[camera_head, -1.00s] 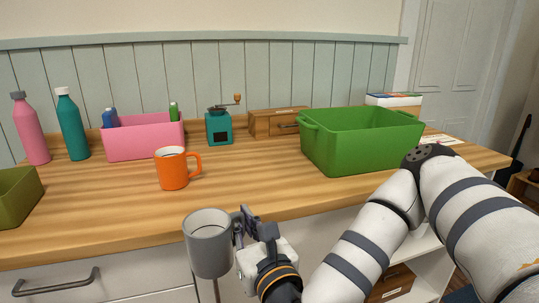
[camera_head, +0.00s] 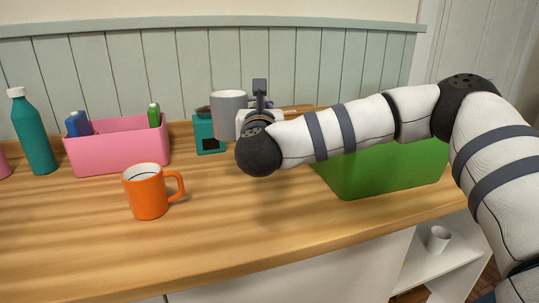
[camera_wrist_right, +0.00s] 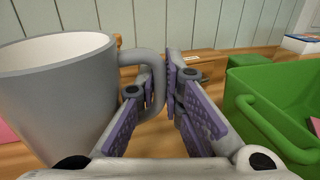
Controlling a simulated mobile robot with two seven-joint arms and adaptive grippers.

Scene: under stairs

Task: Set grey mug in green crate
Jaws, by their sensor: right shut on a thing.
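The grey mug (camera_head: 229,115) is upright in the air above the counter in the head view. My right gripper (camera_head: 259,108) is shut on its handle. In the right wrist view the mug (camera_wrist_right: 55,95) fills the left side, with the handle between the purple finger pads of my right gripper (camera_wrist_right: 162,95). The green crate (camera_head: 385,168) stands on the counter to the right of the mug, partly hidden behind my right arm. The crate's near side and handle also show at the right of the wrist view (camera_wrist_right: 262,128). My left gripper is not in view.
An orange mug (camera_head: 146,192) stands at the front left. A pink bin (camera_head: 118,148) with bottles and a teal bottle (camera_head: 33,133) stand behind it. A teal grinder (camera_head: 209,142) is partly hidden by the grey mug. The counter front (camera_head: 240,220) is clear.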

